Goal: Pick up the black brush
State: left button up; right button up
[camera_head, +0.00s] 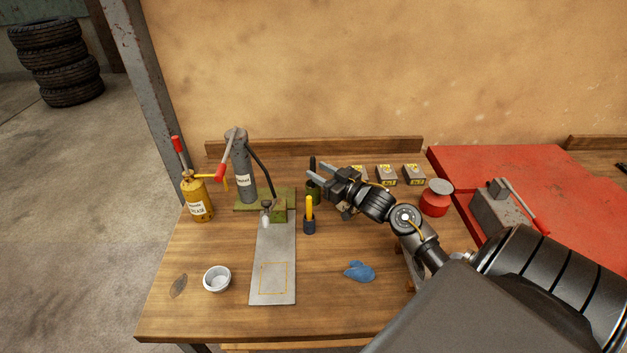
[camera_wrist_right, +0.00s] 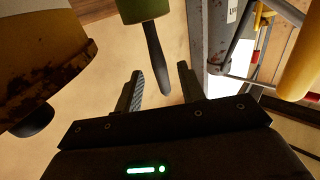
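The black brush (camera_head: 313,164) stands upright in a small green cup (camera_head: 313,194) near the back of the workbench; only its black handle shows above the rim. My right gripper (camera_head: 322,170) is open and empty, just right of the handle in the head view. In the right wrist view, the picture is upside down: the brush handle (camera_wrist_right: 154,60) comes out of the green cup (camera_wrist_right: 142,8), and its end lies between the two spread fingers in the picture. Whether the fingers touch it cannot be told. My left gripper is not in view.
A grey cylinder press (camera_head: 243,170) is to the left. Small boxes (camera_head: 387,175) and a red tin (camera_head: 435,200) are to the right. A blue cloth (camera_head: 359,271) lies in front.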

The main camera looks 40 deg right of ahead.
aim_at(315, 169)
jog(key=w, duration=0.3)
jog(key=shift+w+a, duration=0.1)
jog(key=shift+a, duration=0.15)
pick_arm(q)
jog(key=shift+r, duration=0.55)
pick_arm(e)
jog(key=shift+c, duration=0.2)
grip_shut()
